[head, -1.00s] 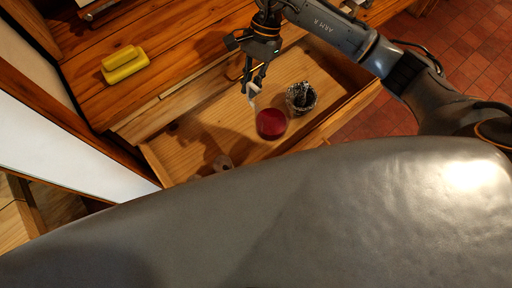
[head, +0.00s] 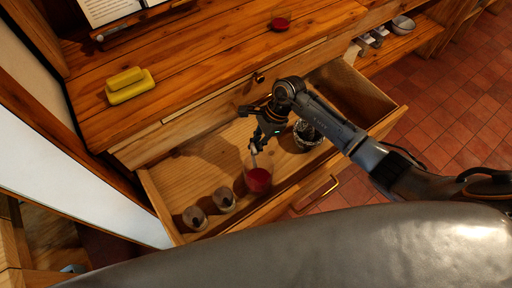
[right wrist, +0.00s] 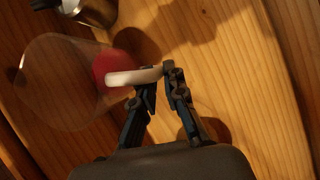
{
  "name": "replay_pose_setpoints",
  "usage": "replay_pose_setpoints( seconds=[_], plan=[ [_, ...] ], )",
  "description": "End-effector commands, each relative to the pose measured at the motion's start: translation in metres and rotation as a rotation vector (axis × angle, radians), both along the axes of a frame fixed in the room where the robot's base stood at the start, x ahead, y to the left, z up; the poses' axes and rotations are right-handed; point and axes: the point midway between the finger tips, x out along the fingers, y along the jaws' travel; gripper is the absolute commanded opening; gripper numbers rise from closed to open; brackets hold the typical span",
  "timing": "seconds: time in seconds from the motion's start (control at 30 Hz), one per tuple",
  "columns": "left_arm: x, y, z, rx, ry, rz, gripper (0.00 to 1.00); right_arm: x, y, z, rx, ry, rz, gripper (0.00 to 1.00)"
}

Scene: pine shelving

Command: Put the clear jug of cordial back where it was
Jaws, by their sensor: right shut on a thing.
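The clear jug with red cordial (head: 258,179) is inside the open drawer (head: 170,184) in the head view. My right gripper (head: 256,149) is above it and shut on its pale handle. In the right wrist view, the gripper (right wrist: 159,84) has its fingertips on the white handle (right wrist: 135,76), and the clear jug body (right wrist: 62,85) is to the left with red liquid showing. I cannot tell whether the jug's base touches the drawer floor. My left gripper is not in view.
A dark, shiny metallic pot (head: 306,136) stands right of the jug. Two small jars (head: 223,200) (head: 194,218) stand to its left. The drawer's right end looks clear.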

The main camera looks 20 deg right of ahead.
Motion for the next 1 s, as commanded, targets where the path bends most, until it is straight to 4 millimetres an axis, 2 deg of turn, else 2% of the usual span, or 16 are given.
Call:
replay_pose_setpoints(
  seconds=[0.13, 0.53, 0.57, 0.67, 1.0],
  plan=[
    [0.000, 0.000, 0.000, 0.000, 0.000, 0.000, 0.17, 0.001, 0.001, -0.015, 0.003, 0.000, -0.001, 0.00],
    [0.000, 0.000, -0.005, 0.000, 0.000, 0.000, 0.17, 0.001, 0.000, -0.021, 0.001, -0.002, 0.000, 0.00],
    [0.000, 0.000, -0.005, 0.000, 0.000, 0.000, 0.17, 0.000, 0.000, -0.022, 0.000, -0.001, 0.000, 0.13],
    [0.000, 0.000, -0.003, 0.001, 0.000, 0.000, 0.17, 0.000, 0.000, -0.020, 0.000, -0.001, 0.000, 0.34],
    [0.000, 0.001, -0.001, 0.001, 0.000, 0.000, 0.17, 0.000, 0.000, -0.019, 0.001, -0.001, 0.000, 0.34]
  ],
)
